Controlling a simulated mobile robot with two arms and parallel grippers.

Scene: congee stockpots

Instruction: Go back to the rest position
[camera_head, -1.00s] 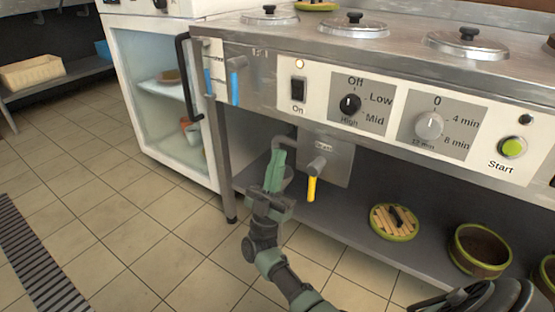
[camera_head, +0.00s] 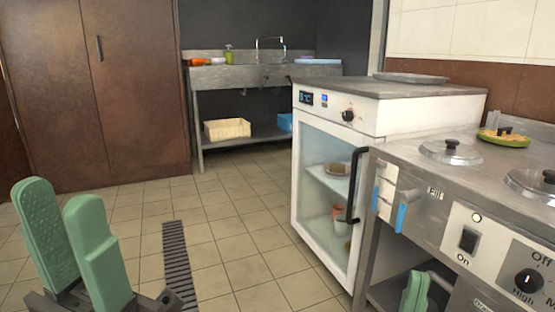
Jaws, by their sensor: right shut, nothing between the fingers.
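My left gripper (camera_head: 57,194) is in the near left corner, raised over the open floor. Its two green fingers stand apart with nothing between them. My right gripper (camera_head: 417,284) shows only in part at the bottom edge, low in front of the steel cooker (camera_head: 415,164). Its green fingers are shut and empty, below the blue-handled levers (camera_head: 407,211). The rest of the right arm is out of view.
A white glass-fronted cabinet (camera_head: 408,114) stands beside the cooker. A sink bench (camera_head: 258,76) with a cream crate (camera_head: 227,129) is at the back. Brown cupboards (camera_head: 135,90) are at the left. The tiled floor between is clear, with a drain grate (camera_head: 178,262).

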